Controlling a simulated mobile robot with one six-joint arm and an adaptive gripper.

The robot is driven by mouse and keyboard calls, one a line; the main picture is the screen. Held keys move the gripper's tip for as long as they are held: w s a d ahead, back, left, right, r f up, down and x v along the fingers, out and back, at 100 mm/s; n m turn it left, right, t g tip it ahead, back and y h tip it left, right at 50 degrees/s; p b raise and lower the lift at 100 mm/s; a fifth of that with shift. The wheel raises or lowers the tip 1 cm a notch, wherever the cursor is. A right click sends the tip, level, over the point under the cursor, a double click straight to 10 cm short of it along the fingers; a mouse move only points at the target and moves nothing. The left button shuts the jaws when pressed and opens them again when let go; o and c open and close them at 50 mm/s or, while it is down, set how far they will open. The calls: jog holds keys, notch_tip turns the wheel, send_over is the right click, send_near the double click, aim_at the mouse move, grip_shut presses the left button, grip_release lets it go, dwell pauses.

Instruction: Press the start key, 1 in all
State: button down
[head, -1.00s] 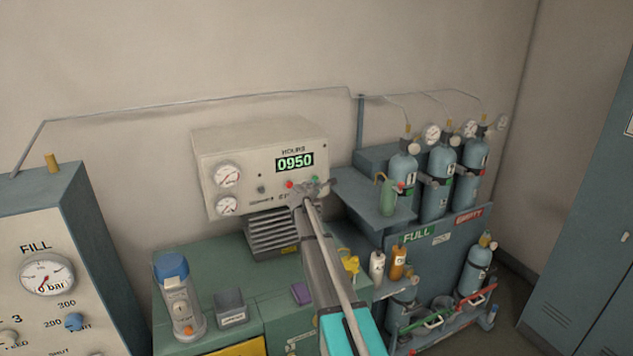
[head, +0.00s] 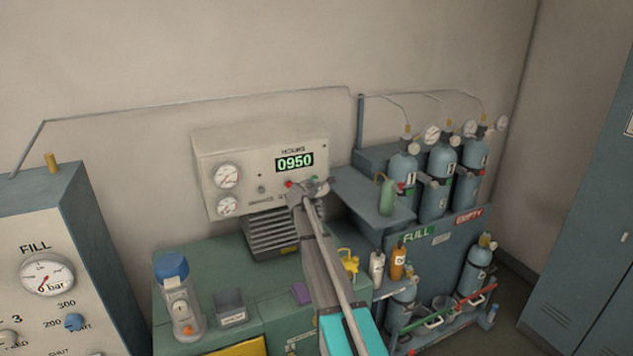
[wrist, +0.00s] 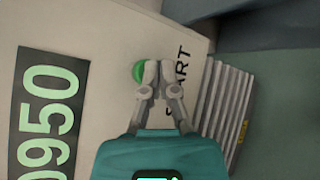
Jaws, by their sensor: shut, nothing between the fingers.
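The green start key (wrist: 138,72) shows in the wrist view beside the printed word START (wrist: 180,80), on the cream control panel (wrist: 105,35). My gripper (wrist: 159,70) is shut and empty. Its fingertips are at the key's edge and overlap part of it. I cannot tell whether they touch it. In the head view my gripper (head: 312,186) is in front of the lower right of the panel (head: 240,150), near the key. The display (head: 294,162) reads 0950. A red key (head: 289,184) is to the left of my gripper.
Two round gauges (head: 227,176) are on the panel's left. A ribbed grey block (head: 270,236) is below the panel. A shelf with a green bottle (head: 387,196) and a rack of blue cylinders (head: 440,165) stand to the right.

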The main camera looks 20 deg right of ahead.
jog(key=shift+w, duration=0.5)
dwell(0.7)
jog(key=shift+s, duration=1)
jog(key=shift+s+d, duration=0.1)
jog(key=shift+s, duration=2.4)
jog(key=s+a+f+m+g+y, duration=0.3)
jog(key=s+a+f+m, duration=0.2)
jog(key=s+a, duration=0.4)
jog(key=s+a+f+m+g+y, duration=0.4)
jog(key=s+a, duration=0.4)
jog(key=s, duration=0.9)
jog(key=s+a+f+m+g+y, duration=0.3)
jog(key=s+a+f+m, duration=0.3)
jog(key=s+a, duration=0.3)
jog(key=s+m+g, duration=0.1)
jog(key=s, duration=0.3)
jog(key=shift+s+a+b, duration=0.3)
jog(key=shift+b, duration=0.05)
